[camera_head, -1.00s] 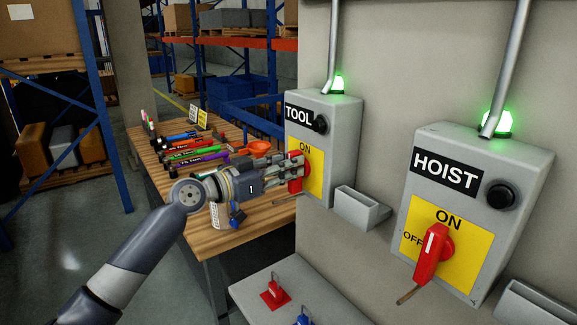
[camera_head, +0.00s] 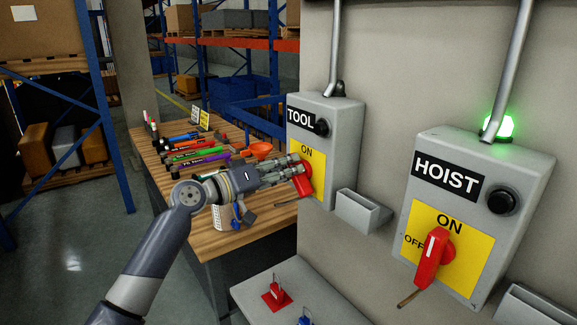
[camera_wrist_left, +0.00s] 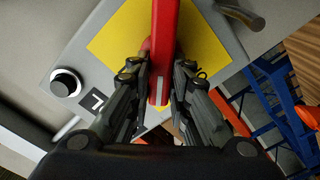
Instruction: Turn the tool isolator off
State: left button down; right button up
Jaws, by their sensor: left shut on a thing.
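The tool isolator (camera_head: 342,150) is a grey box on the wall with a TOOL label, a black knob and a yellow ON plate. Its red handle (camera_head: 305,181) is partly hidden by my left gripper (camera_head: 298,174), which is shut on it. The lamp above this box is dark. In the left wrist view the red handle (camera_wrist_left: 165,50) stands between the two fingers of the left gripper (camera_wrist_left: 159,90), in front of the yellow plate (camera_wrist_left: 115,45). My right gripper is not in view.
The HOIST box (camera_head: 480,180), with its red handle (camera_head: 434,258) and lit green lamp (camera_head: 498,127), is at the right. A grey holder (camera_head: 362,210) sits below the tool box. A wooden bench (camera_head: 260,215) with tools stands behind my left arm.

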pick_arm(q)
jog(key=n+p, duration=0.1)
jog(key=n, duration=0.2)
jog(key=n+p, duration=0.2)
jog(key=n, duration=0.1)
jog(key=f+n+p, duration=0.1)
jog(key=n, duration=0.2)
jog(key=shift+w+a, duration=0.15)
jog(key=shift+w, duration=0.05)
jog(key=shift+f, duration=0.1)
dwell(0.4)
jog(key=c, duration=1.5)
grip_release()
